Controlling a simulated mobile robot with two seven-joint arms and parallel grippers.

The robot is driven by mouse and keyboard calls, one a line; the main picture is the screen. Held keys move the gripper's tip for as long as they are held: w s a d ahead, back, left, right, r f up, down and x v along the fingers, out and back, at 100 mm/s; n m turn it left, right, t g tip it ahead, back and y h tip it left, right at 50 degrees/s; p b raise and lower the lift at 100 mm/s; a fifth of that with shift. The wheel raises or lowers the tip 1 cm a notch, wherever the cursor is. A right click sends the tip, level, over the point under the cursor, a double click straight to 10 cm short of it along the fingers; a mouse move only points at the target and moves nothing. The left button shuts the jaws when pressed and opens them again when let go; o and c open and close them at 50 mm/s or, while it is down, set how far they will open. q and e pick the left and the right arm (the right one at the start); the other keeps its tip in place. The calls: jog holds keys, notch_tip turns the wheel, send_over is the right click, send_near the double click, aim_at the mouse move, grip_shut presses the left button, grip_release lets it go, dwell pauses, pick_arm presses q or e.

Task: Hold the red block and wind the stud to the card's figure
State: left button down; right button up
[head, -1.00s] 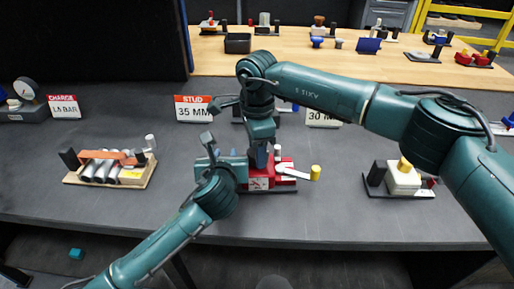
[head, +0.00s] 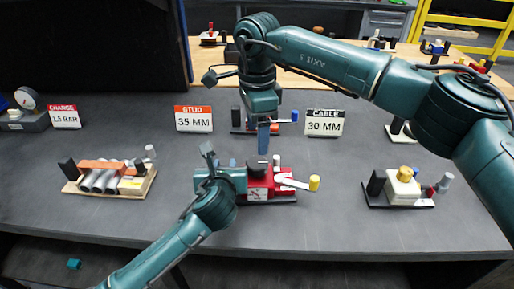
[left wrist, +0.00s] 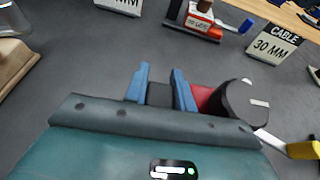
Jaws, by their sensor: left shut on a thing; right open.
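The red block (head: 262,185) stands on a dark base on the grey table, with a white lever (head: 291,183) ending in a yellow knob (head: 314,183) on its right. My left gripper (head: 246,181) is at the block's left side. In the left wrist view, its blue fingers (left wrist: 161,90) are shut on a dark grey upright part beside the red block (left wrist: 203,97). A black cylinder (left wrist: 240,100) partly hides the block there. My right gripper (head: 263,150) points down, open and empty, just above and behind the block. The card (head: 194,119) reads STUD 35 MM. I cannot make out the stud clearly.
Other cards read CABLE 30 MM (head: 324,122) and CHARGE 1.5 BAR (head: 65,117). A wooden tray with grey cylinders (head: 103,182) stands at left, a cream block (head: 402,189) at right. Another red unit (head: 243,130) stands behind my right gripper. Bare table lies between them.

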pick_arm(q)
jog(key=shift+a+f, duration=0.15)
jog(key=shift+f, duration=0.2)
pick_arm(e)
notch_tip(320, 180, up, 4)
jog(key=shift+f, duration=0.1)
pick_arm(q)
jog(key=c, duration=1.4)
grip_release()
jog(key=o, duration=0.3)
jog(key=shift+r, duration=0.2)
jog(key=shift+r, duration=0.1)
